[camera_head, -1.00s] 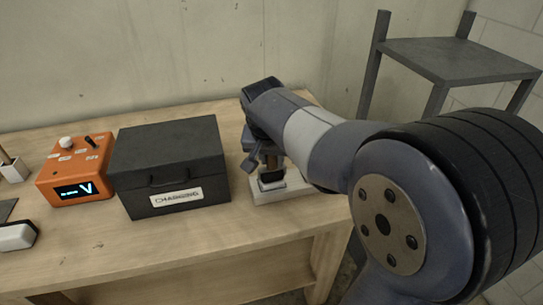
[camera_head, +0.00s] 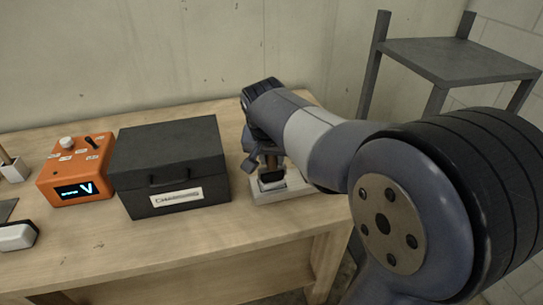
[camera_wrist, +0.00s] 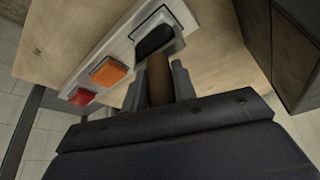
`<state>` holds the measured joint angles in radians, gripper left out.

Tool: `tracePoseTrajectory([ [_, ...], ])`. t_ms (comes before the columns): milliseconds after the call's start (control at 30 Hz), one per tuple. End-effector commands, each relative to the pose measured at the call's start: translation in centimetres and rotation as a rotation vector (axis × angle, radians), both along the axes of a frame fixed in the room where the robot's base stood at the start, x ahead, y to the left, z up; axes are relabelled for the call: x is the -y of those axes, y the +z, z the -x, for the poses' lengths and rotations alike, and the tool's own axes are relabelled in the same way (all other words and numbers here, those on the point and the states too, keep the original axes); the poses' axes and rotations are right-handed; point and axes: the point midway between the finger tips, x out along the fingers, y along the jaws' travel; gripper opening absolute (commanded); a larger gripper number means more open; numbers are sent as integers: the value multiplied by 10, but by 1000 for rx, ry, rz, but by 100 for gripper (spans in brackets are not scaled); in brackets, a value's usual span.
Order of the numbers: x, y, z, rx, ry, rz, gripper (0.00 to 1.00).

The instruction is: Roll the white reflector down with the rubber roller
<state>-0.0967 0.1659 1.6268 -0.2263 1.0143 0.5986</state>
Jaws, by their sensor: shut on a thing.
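My gripper (camera_wrist: 158,82) is shut on the brown wooden handle (camera_wrist: 158,78) of the rubber roller, with one finger on each side. The roller's black rubber head (camera_wrist: 152,40) is over the white reflector (camera_wrist: 160,15), whose pale rim shows around it; I cannot tell how firmly they touch. The reflector is at one end of a pale board (camera_wrist: 120,45). In the head view my gripper (camera_head: 266,157) points down at the right end of the bench, with the black roller head (camera_head: 271,180) below it over the pale board (camera_head: 292,191).
An orange reflector (camera_wrist: 108,71) and a red one (camera_wrist: 81,96) follow along the board. A dark charging box (camera_head: 170,165) stands close to the left of my gripper. An orange meter (camera_head: 75,172) is farther left. A grey metal stand (camera_head: 455,60) is behind right.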

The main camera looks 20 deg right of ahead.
Motion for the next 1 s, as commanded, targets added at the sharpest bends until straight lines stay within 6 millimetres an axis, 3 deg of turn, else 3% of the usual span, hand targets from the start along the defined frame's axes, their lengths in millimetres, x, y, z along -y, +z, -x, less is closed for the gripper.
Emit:
tracePoseTrajectory([
  [400,0,1,-10,1,0,0,0],
  [1000,0,0,-5,0,0,0,0],
])
